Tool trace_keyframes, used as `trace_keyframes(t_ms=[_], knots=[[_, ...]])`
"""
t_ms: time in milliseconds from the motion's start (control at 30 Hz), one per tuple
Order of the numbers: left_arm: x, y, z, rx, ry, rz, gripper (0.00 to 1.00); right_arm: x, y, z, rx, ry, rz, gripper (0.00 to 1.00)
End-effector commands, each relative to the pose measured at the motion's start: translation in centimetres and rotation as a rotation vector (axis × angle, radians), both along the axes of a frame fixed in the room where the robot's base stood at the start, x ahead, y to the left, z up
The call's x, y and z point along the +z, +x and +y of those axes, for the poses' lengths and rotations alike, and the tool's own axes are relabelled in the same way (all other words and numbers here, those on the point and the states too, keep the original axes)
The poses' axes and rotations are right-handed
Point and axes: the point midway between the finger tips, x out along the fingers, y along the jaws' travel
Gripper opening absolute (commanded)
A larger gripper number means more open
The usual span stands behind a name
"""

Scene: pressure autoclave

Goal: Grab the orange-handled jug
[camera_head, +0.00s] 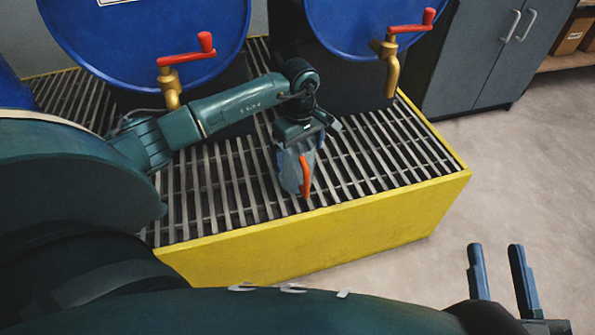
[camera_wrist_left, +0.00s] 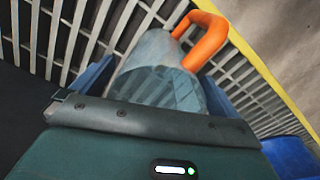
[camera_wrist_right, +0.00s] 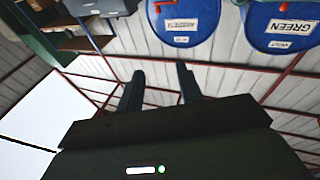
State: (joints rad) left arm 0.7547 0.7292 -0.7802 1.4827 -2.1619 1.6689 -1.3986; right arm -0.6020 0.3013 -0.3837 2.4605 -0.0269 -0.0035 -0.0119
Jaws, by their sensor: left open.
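The jug (camera_head: 289,172) is grey-blue with an orange handle (camera_head: 305,177) and stands on the slatted grate near its front edge. In the left wrist view the jug (camera_wrist_left: 158,75) fills the middle, its orange handle (camera_wrist_left: 208,42) pointing up and right. My left gripper (camera_head: 303,145) is open above and around the jug, with a finger on either side of the jug body. Whether the fingers touch it cannot be told. My right gripper (camera_head: 495,248) is open and empty at the lower right, away from the grate; its spread fingers (camera_wrist_right: 160,72) also show in the right wrist view.
Two blue drums (camera_head: 150,35) (camera_head: 365,25) with brass taps and red levers stand behind the jug. The grate has a yellow frame (camera_head: 330,235). A grey cabinet (camera_head: 480,55) stands at the back right. The floor (camera_head: 525,160) right of the grate is clear.

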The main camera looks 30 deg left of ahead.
Motion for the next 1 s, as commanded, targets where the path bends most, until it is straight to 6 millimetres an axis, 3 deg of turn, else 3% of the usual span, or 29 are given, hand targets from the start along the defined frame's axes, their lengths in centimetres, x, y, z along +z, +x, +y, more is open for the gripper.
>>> trace_keyframes(t_ms=[67,200,300,800,1000], knots=[[-1.2,0.0,-0.1,-0.001,-0.002,0.001,1.00,0.5,0.3,0.0,0.003,-0.002,-0.042,0.36],[-1.2,0.0,-0.1,-0.001,-0.001,-0.001,1.00,2.1,0.5,0.0,0.011,-0.003,-0.094,0.36],[-1.1,0.0,-0.1,-0.001,-0.001,-0.001,0.99,2.1,0.4,0.0,0.011,-0.004,-0.095,0.36],[-1.1,0.0,-0.1,-0.001,-0.001,-0.001,0.58,1.5,0.4,-0.1,0.008,-0.006,-0.078,0.36],[-1.1,0.0,-0.1,-0.001,-0.001,-0.001,0.57,1.5,0.5,-0.1,0.007,-0.005,-0.077,0.36]])
